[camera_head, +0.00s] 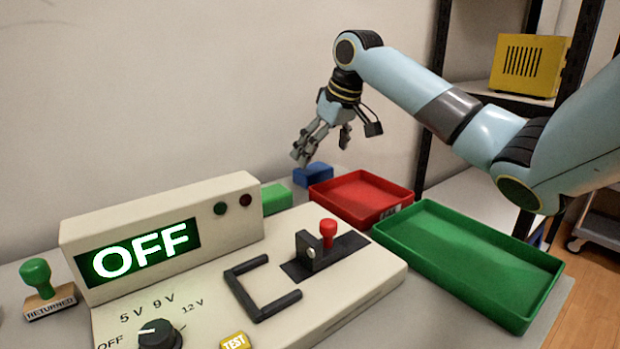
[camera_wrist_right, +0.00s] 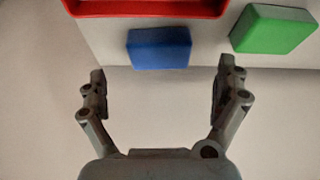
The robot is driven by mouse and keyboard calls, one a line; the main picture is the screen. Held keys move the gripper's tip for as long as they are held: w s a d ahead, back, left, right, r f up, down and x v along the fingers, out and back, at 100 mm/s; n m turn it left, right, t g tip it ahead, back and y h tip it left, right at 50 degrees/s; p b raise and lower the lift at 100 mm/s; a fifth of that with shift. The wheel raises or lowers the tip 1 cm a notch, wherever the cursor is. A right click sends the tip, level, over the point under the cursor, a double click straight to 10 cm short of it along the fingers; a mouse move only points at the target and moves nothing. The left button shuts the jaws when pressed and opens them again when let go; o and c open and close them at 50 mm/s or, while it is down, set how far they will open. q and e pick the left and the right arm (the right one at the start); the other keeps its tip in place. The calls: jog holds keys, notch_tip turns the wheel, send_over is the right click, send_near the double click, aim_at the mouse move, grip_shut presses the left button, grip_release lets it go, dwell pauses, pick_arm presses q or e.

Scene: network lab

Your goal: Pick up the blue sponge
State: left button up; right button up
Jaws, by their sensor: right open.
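The blue sponge (camera_head: 314,175) is a small blue block on the table, behind the red tray, near the table's back edge. In the right wrist view the blue sponge (camera_wrist_right: 159,48) lies beyond the fingertips, roughly centred between them. My right gripper (camera_head: 322,146) is above and close to the sponge in the head view. Its two fingers are spread apart with nothing between them in the wrist view (camera_wrist_right: 160,82). My left gripper is not in view.
A green block (camera_head: 275,199) lies left of the sponge, partly hidden by the power supply (camera_head: 160,230). A red tray (camera_head: 345,213) and green tray (camera_head: 470,300) stand to the right. A green-handled stamp (camera_head: 40,285) stands at far left. The wall is close behind.

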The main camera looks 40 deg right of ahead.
aim_at(314, 168)
jog(key=shift+x, duration=0.9)
jog(key=b+x, duration=0.1)
jog(key=x, duration=0.1)
jog(key=shift+w+f+b, duration=0.15)
jog(key=shift+w+b, duration=0.2)
jog(key=shift+b+x, duration=0.4)
jog(key=shift+x, duration=0.8)
jog(key=shift+w+d, duration=0.1)
jog(key=shift+w, duration=0.05)
jog(key=shift+c, duration=0.7)
jog(key=c, duration=0.5)
jog(key=shift+c, duration=1.1)
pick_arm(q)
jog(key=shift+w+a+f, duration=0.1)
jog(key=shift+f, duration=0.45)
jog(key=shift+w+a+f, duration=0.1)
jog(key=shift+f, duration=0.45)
